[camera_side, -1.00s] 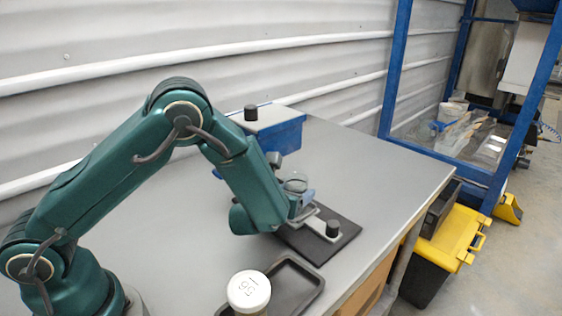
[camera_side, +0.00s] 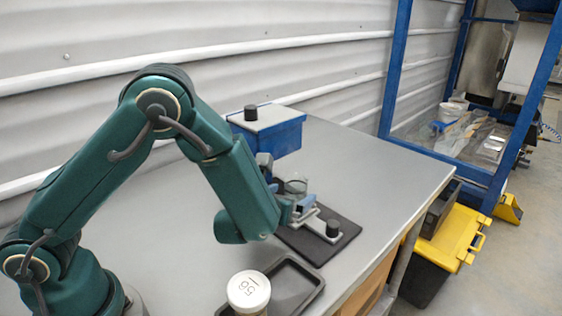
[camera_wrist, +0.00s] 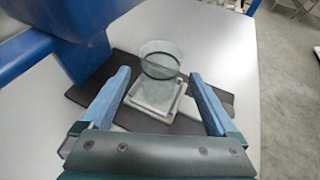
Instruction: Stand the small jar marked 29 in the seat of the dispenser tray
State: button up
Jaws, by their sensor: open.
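A small clear jar (camera_side: 296,186) with a dark ring stands upright in the pale square seat of the dispenser tray (camera_wrist: 142,106). It also shows in the wrist view (camera_wrist: 160,56); no number is readable on it. The tray's front, with a black knob (camera_side: 333,228), extends over a dark base plate (camera_side: 345,243). My gripper (camera_wrist: 159,76) is open and empty, its two blue fingers apart on the near side of the jar. In the side view, my gripper (camera_side: 292,208) is partly hidden by its own wrist.
The blue hopper (camera_side: 278,138) with a black knob rises behind the jar. The grey tabletop (camera_side: 375,175) is clear to the right.

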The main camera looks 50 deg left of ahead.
jog(key=v, duration=0.8)
jog(key=s+a+r+n+g+y, duration=0.25)
jog(key=s+a+n+g, duration=0.7)
jog(key=n, duration=0.75)
jog(key=s+d+r+n+t+h, duration=0.2)
jog(key=s+d+r+n+h, duration=0.2)
jog(key=d+n, duration=0.5)
jog(key=s+n+h, duration=0.2)
jog(key=n+h, duration=0.1)
jog(key=n, duration=0.2)
jog(key=shift+s+d+t+h, duration=0.15)
jog(key=shift+s+t+h, duration=0.2)
jog(key=shift+s, duration=0.05)
